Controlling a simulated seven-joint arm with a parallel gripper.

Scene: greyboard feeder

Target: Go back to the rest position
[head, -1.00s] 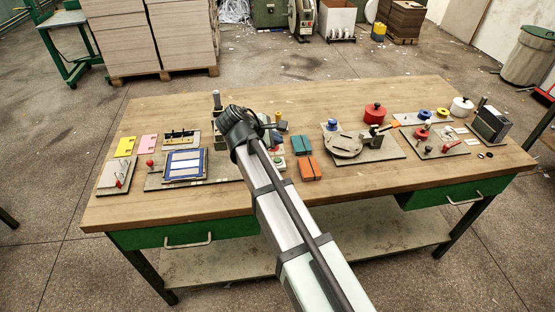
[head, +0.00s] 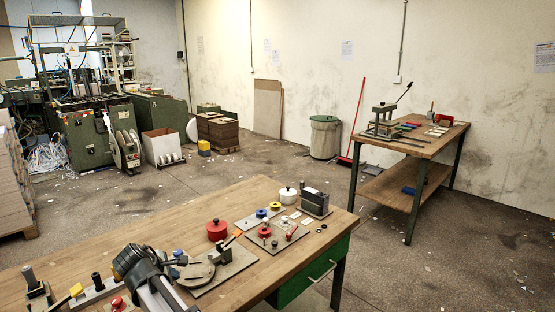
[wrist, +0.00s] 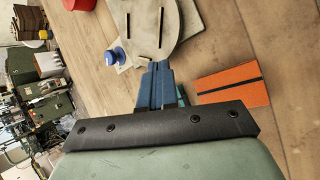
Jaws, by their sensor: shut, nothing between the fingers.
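My gripper (wrist: 157,75) shows in the wrist view as two blue-grey fingers closed together, with nothing between them. It points over the wooden workbench (wrist: 205,45), near a round grey plate with slots (wrist: 165,35). An orange block with a dark band (wrist: 232,86) lies to the right of the fingers. In the head view my arm enters at the bottom left, over the near part of the workbench (head: 150,222). The fingers cannot be made out there.
The bench holds a red round container (head: 217,230), a white pot (head: 288,194), a grey-black box (head: 315,203) and the round-plate fixture (head: 220,268). A second bench (head: 425,145) stands at right, with open floor between. A grey bin (head: 324,138) stands by the wall.

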